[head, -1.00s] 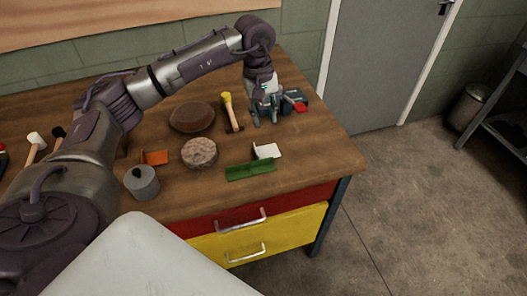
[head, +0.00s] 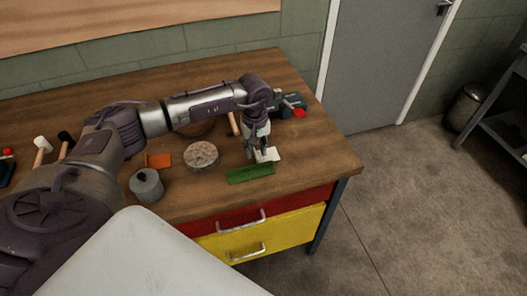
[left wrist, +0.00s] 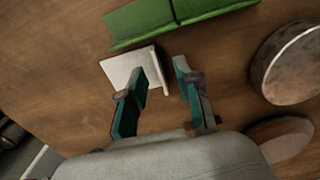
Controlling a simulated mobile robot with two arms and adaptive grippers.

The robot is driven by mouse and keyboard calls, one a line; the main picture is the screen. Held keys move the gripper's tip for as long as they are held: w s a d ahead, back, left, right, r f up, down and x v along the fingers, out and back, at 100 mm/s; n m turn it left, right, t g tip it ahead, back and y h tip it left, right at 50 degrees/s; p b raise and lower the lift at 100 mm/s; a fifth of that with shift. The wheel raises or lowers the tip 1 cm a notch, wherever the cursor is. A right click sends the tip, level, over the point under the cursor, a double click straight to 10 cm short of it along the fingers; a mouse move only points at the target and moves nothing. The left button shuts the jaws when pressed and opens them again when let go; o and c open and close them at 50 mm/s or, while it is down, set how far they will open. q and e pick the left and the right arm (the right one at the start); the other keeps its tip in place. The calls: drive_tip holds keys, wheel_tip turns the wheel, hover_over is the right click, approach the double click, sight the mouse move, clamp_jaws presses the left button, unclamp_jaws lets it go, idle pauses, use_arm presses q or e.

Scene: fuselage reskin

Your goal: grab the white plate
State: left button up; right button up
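The white plate (head: 272,154) is a small bent piece lying on the wooden workbench (head: 312,160), close to its front right. My left gripper (head: 257,157) is low over the bench at the plate's left side and hides part of it. In the left wrist view the plate (left wrist: 122,68) has a flat face and a raised edge. That edge lies between the tips of the open left fingers (left wrist: 160,72), nearer one finger. I cannot tell whether a finger touches it. My right gripper is not in view.
A green angled piece (head: 251,174) lies just in front of the plate. A round speckled block (head: 201,156), an orange piece (head: 158,160) and a grey lidded pot (head: 146,185) stand to the left. A dark power tool (head: 288,104) lies behind. Bench right of the plate is clear.

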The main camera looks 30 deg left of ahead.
use_arm(q)
drive_tip(key=shift+f, duration=0.75)
clamp_jaws()
drive_tip(key=shift+r, duration=0.1)
